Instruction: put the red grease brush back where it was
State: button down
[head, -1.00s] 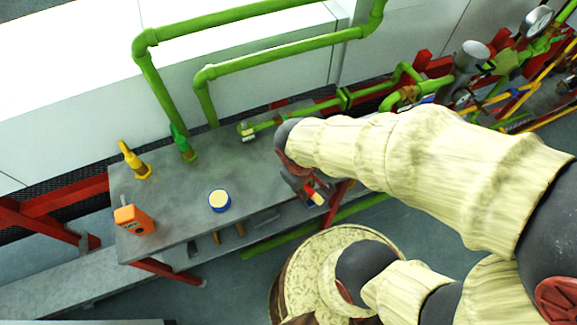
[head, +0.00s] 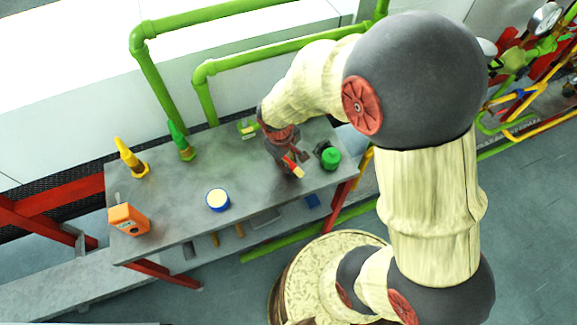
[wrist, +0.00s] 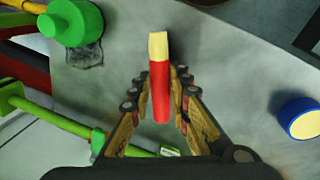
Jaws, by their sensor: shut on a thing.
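The red grease brush (wrist: 160,92) has a red handle and a cream tip. It lies between the fingers of my gripper (wrist: 158,88) in the wrist view, tip pointing away from my palm. My gripper is shut on it. In the head view the brush (head: 290,164) shows small below my gripper (head: 286,156), over the right part of the grey bench (head: 180,190). I cannot tell whether the brush touches the bench top. No marked resting place for it can be made out.
A green-topped container (head: 331,158) stands just right of the gripper. Green pipes (head: 160,85) run behind. Bare bench lies between gripper and tin.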

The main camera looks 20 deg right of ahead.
jog(key=shift+w+f+b, duration=0.15)
jog(key=shift+f+b, duration=0.35)
jog(key=shift+f, duration=1.15)
jog(key=shift+f, duration=0.15)
jog(key=c, duration=1.7)
grip_release()
jog(key=shift+o, duration=0.2)
